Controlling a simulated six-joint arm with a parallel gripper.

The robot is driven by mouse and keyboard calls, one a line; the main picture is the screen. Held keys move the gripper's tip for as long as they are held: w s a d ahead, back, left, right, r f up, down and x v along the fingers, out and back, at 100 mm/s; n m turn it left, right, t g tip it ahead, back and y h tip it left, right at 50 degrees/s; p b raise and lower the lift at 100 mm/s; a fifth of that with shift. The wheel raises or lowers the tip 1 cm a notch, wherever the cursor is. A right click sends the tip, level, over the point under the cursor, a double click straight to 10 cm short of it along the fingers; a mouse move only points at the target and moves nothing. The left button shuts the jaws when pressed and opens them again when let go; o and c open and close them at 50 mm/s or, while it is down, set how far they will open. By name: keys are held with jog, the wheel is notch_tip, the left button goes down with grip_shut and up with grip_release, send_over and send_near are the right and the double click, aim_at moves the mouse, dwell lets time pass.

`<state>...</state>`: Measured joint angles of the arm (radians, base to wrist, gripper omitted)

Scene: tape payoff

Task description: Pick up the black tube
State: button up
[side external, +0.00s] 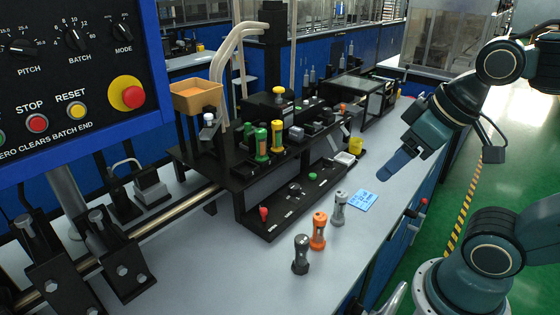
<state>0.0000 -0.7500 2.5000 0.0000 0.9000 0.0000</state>
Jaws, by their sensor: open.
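The black tube (301,255) stands upright on the grey bench near the front. It is dark grey to black with a wider top and base. An orange tube (318,231) stands just behind it to the right, and a grey tube (339,208) stands farther back in the same slanting row. My gripper (393,166) is above the bench, to the upper right of the tubes and well apart from them. It is open, and nothing shows between its fingers. The gap between the fingers is hard to see from this side.
A black fixture (262,186) holding green and yellow tubes stands left of the row. A blue note (363,200) lies on the bench right of the grey tube. A control panel (75,80) fills the upper left. Bench in front of the black tube is clear.

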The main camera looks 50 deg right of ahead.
jog(key=shift+c, duration=0.8)
jog(key=n+g, duration=0.6)
jog(key=n, duration=0.9)
send_over(301, 240)
notch_tip(301, 240, down, 9)
jog(key=shift+a+f, duration=0.1)
jog(key=shift+f, duration=0.05)
jog(key=shift+f, duration=4.3)
